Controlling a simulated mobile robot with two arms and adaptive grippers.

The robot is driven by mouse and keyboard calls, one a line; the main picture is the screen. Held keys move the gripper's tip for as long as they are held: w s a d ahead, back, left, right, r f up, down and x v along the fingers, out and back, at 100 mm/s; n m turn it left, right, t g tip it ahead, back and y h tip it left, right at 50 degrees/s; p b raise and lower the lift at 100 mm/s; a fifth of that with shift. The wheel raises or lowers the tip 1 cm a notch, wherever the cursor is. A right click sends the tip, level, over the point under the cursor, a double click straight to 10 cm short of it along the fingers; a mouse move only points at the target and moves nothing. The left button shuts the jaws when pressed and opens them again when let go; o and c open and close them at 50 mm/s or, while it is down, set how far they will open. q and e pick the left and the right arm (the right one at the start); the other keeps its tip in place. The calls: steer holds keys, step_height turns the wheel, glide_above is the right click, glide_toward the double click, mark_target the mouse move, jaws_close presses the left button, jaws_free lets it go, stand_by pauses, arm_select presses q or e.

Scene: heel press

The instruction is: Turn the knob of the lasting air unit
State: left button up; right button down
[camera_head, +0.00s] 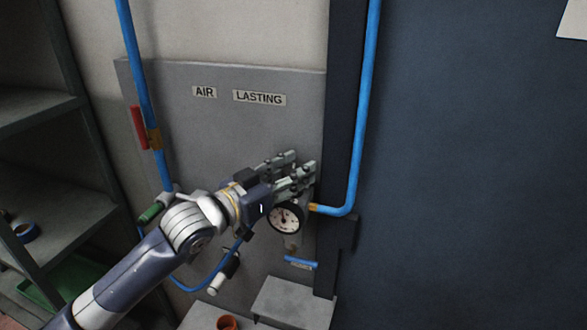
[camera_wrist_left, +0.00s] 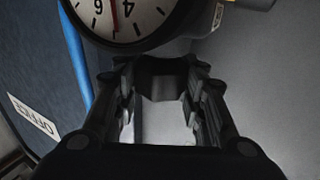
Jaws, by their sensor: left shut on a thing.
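The lasting air unit is on a grey wall panel (camera_head: 220,130) with "AIR" and "LASTING" labels. Its round white pressure gauge (camera_head: 286,217) sits just below my left gripper (camera_head: 303,163) in the head view. The gauge dial (camera_wrist_left: 125,18) also fills the top of the left wrist view. My left gripper (camera_wrist_left: 163,85) is shut on a dark part between its fingertips, which appears to be the knob (camera_wrist_left: 162,84). In the head view the fingers hide the knob. My right gripper is not in view.
A blue pipe (camera_head: 365,110) runs down on the right and joins the unit beside the gauge. Another blue pipe (camera_head: 143,75) with a red handle (camera_head: 138,127) is on the left. Shelves (camera_head: 45,110) stand at far left. A grey ledge (camera_head: 290,300) lies below.

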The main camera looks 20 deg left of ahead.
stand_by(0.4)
arm_select(q)
steer(key=o, duration=1.1)
steer(key=shift+v, duration=6)
steer(key=shift+a, duration=0.1)
steer(key=shift+f, duration=0.1)
